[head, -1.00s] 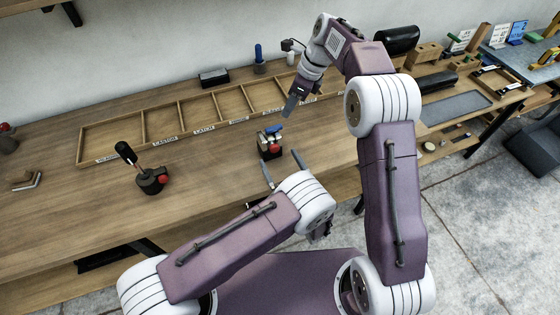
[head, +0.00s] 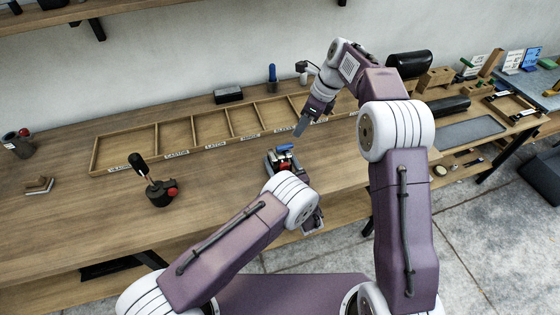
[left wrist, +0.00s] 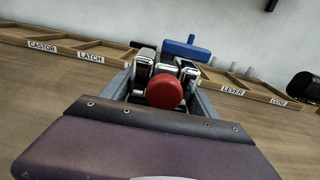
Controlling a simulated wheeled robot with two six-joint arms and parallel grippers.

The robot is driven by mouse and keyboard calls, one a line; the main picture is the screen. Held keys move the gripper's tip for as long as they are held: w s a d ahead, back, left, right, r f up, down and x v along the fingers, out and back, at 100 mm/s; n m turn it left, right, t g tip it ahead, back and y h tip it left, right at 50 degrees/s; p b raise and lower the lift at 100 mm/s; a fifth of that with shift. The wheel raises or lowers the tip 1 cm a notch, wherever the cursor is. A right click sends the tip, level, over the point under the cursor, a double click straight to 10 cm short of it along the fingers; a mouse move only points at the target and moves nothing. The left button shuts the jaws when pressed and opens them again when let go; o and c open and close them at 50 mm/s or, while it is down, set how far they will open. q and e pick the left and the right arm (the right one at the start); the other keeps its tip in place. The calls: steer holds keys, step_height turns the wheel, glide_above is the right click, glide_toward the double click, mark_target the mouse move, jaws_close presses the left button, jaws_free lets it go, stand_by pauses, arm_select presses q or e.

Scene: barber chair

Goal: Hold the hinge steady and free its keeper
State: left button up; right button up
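The hinge (head: 284,153) is a small dark unit with metal parts, a blue T-shaped handle and a red knob, standing on the bench. In the left wrist view its red knob (left wrist: 164,92) faces me and the blue handle (left wrist: 187,47) rises behind. My left gripper (head: 281,162) is low at the hinge, with its fingers (left wrist: 163,78) apart on either side of it; contact is not clear. My right gripper (head: 303,125) points down above and just right of the hinge, apart from it. Its fingers overlap in view. Which part is the keeper is unclear.
A labelled wooden compartment tray (head: 178,142) lies behind the hinge. A dark unit with an upright lever (head: 158,188) and red knob stands to the left. A blue-handled tool (head: 272,76) and a black box (head: 228,95) are at the back.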

arm_select(q)
jaws_close()
arm_select(e)
steer(key=shift+w, duration=0.3)
steer(key=c, duration=0.7)
steer(key=shift+w+d+t, duration=0.15)
steer(key=shift+w+t, duration=0.15)
steer(key=shift+w, duration=0.25)
steer(key=shift+w+d+t, duration=0.15)
steer(key=shift+w+t, duration=0.15)
steer(key=shift+w, duration=0.25)
jaws_close()
step_height(320, 180, down, 2)
steer(key=w+d+t+h, duration=0.1)
steer(key=w+d, duration=0.1)
arm_select(q)
steer(key=shift+s, duration=0.1)
arm_select(e)
steer(key=n+t, duration=0.5)
steer(key=n, duration=0.3)
glide_toward(289, 149)
steer(key=x, duration=0.6)
steer(key=shift+d+f, duration=0.1)
